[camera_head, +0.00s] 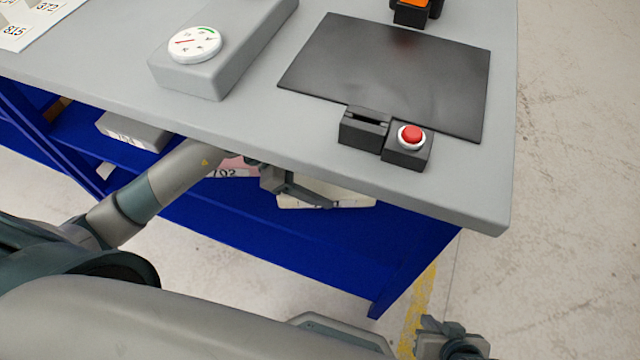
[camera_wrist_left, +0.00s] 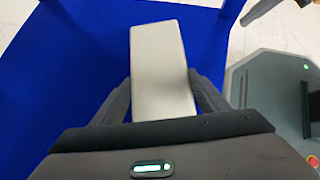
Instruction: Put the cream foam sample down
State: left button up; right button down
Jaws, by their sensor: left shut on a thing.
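The cream foam sample (camera_head: 340,198) shows in part below the table's front edge, above the blue lower shelf. In the left wrist view the cream foam sample (camera_wrist_left: 162,70) is a pale block standing out lengthwise between the two fingers. My left gripper (camera_head: 300,188) is shut on it, reaching under the tabletop; its fingers also show in the left wrist view (camera_wrist_left: 160,95). Whether the block touches the shelf I cannot tell. My right gripper (camera_head: 455,342) is at the bottom right of the head view, away from the table; its finger gap is unclear.
The blue shelf (camera_head: 260,225) also bears a pink sample (camera_head: 228,173) and a pale grey block (camera_head: 135,131). The grey tabletop (camera_head: 280,120) overhangs it, with a dial gauge (camera_head: 195,44), a black mat (camera_head: 400,70), a slotted black block (camera_head: 364,128) and a red button (camera_head: 411,136).

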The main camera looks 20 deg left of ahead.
pick_arm(q)
jog(key=shift+f, duration=1)
jog(key=shift+f, duration=0.15)
jog(key=o, duration=1.1)
jog(key=shift+a+r, duration=0.1)
jog(key=shift+r, duration=0.15)
jog(key=v, duration=0.6)
jog(key=shift+s+a, duration=0.1)
jog(key=shift+s+a+r, duration=0.15)
jog(key=shift+a+r, duration=0.1)
jog(key=shift+r, duration=0.15)
